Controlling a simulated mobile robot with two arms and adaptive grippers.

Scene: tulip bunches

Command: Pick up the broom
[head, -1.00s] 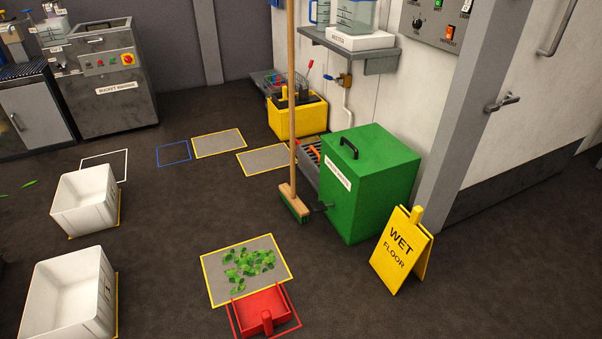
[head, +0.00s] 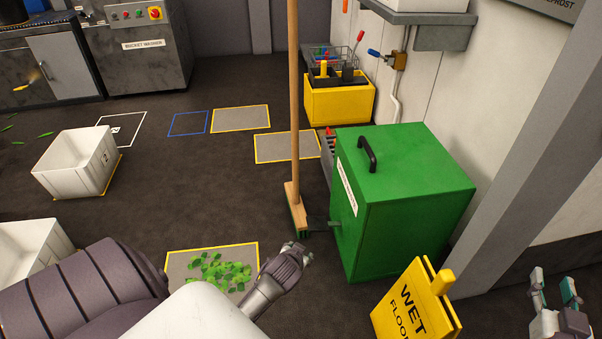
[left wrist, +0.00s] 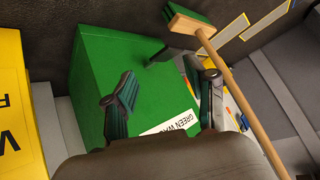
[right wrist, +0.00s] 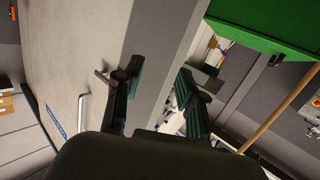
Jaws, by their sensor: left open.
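The broom (head: 295,120) stands upright beside the green bin, with its wooden handle rising out of the top of the head view and its green bristles on the floor. The broom also shows in the left wrist view (left wrist: 228,80), in the upper right. My left gripper (head: 298,247) is just below the broom head in the head view; in the left wrist view (left wrist: 167,90) its fingers are apart and empty, with the broom outside them. My right gripper (head: 553,280) is open and empty at the lower right, far from the broom. The handle also shows in the right wrist view (right wrist: 285,105).
The green bin (head: 415,165) stands right of the broom. A yellow wet floor sign (head: 408,305) is in front of it. A yellow caddy (head: 340,105) is behind. Green leaves (head: 218,272) lie on a marked floor patch. White buckets (head: 75,170) stand left. The middle floor is clear.

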